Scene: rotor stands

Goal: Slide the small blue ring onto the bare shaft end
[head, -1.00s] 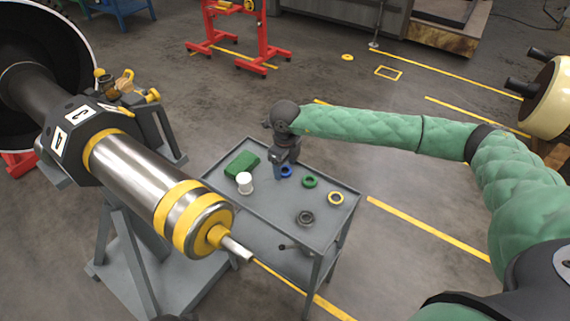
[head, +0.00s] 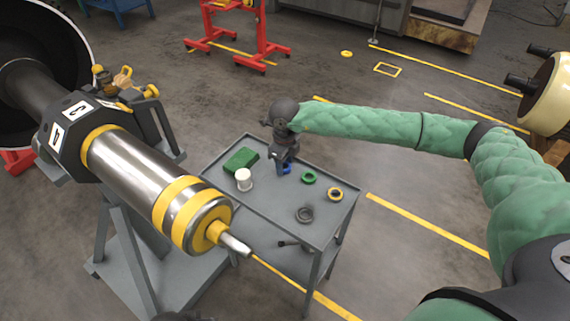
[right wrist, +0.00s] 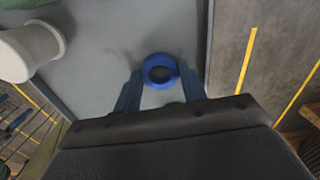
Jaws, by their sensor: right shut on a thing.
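The small blue ring (head: 287,169) is on the grey cart's top, in the right gripper's grasp. In the right wrist view the blue ring (right wrist: 161,71) sits between the two fingertips, its hole facing the camera. My right gripper (head: 282,170) points down and is shut on it; the fingers partly hide the ring in the head view. The bare shaft end (head: 236,245) is a thin metal stub sticking out of the yellow-banded rotor (head: 150,180), left and in front of the cart.
A red stand (head: 235,45) is farther back. Floor right of the cart is clear.

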